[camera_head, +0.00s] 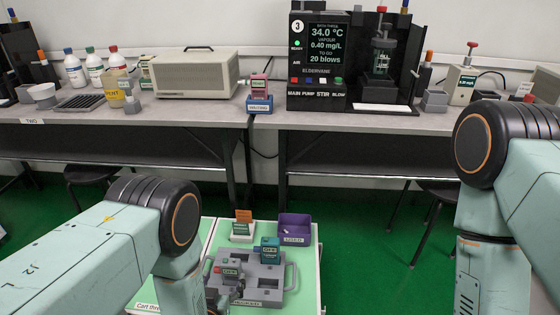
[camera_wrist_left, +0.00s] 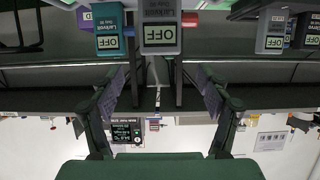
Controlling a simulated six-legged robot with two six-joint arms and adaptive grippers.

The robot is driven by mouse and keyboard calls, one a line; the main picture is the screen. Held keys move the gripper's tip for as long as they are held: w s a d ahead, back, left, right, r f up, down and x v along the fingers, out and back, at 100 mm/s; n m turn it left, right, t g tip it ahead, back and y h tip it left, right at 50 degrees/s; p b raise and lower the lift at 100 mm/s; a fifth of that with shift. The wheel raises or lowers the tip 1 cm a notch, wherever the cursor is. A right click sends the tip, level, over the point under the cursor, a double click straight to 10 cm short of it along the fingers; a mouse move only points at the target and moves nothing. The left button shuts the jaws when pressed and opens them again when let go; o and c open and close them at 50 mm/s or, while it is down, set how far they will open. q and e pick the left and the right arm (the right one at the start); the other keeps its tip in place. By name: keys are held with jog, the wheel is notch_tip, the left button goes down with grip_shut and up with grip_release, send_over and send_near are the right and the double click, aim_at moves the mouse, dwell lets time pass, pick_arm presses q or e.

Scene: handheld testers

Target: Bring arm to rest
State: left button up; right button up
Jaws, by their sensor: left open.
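My left arm comes in from the left in the head view and bends down beside the cart. My left gripper (camera_head: 214,299) shows only in part at the bottom edge there. In the left wrist view my left gripper (camera_wrist_left: 163,88) has its fingers spread, with nothing between them. A teal tester (camera_head: 267,250) and a grey tester (camera_head: 229,269) stand in a grey holder (camera_head: 270,285) on the cart.
The cart (camera_head: 309,272) also carries a purple bin (camera_head: 295,226) and a white block with an orange tag (camera_head: 242,231). Behind is a long bench (camera_head: 180,108) with bottles, a beige box (camera_head: 196,75) and a black display station (camera_head: 318,60). Green floor is clear right of the cart.

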aim_at(229, 267)
pick_arm(q)
jog(key=b+x, duration=0.3)
jog(key=x, duration=0.4)
jog(key=shift+f, duration=0.25)
notch_tip(229, 267, up, 3)
jog(key=shift+s+f+p, duration=0.1)
jog(key=shift+f+p, duration=0.15)
jog(key=shift+p, duration=0.65)
jog(key=shift+s+r, duration=0.1)
jog(key=shift+r, duration=0.45)
jog(key=shift+f, duration=0.1)
